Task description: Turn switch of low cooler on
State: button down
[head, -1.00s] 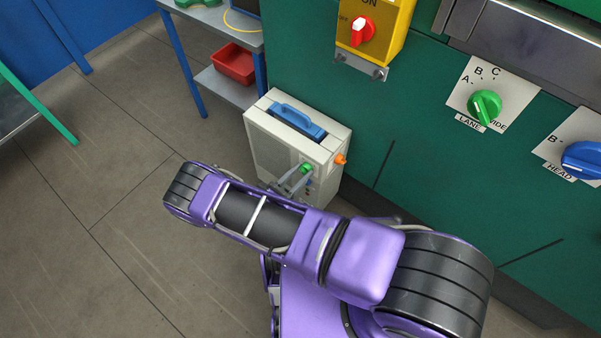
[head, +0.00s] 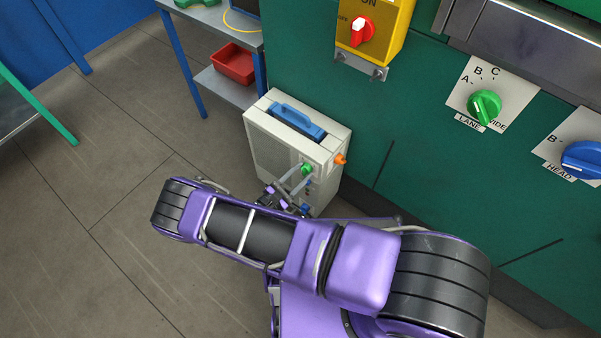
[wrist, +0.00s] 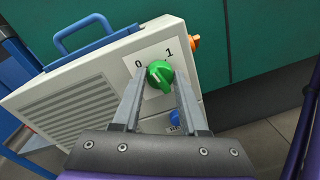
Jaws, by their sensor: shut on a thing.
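The low cooler (head: 262,145) is a cream box with a blue top handle, standing on the floor against the green machine. It also shows in the wrist view (wrist: 75,105). Its green switch knob (wrist: 160,74) sits on a white plate marked 0 at left and 1 at right. The knob also shows in the head view (head: 306,169). A pale line on the knob slants to the upper left, nearer the 0. My gripper (wrist: 160,84) is shut on the knob, one finger on each side. My arm hides the cooler's lower front in the head view.
An orange fitting (head: 340,159) sticks out of the cooler's right side. A blue knob (wrist: 175,117) sits below the green one. The green machine wall (head: 375,130) is close on the right. Open floor (head: 110,230) lies to the left.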

jog(key=m+y, duration=0.1)
jog(key=m, duration=0.9)
jog(key=shift+s+m, duration=0.1)
jog(key=shift+m, duration=0.2)
jog(key=shift+d+p, duration=0.1)
jog(key=shift+p, duration=0.2)
jog(key=shift+c, duration=2.2)
grip_release()
jog(key=v, duration=1.7)
jog(key=shift+s+f, duration=0.25)
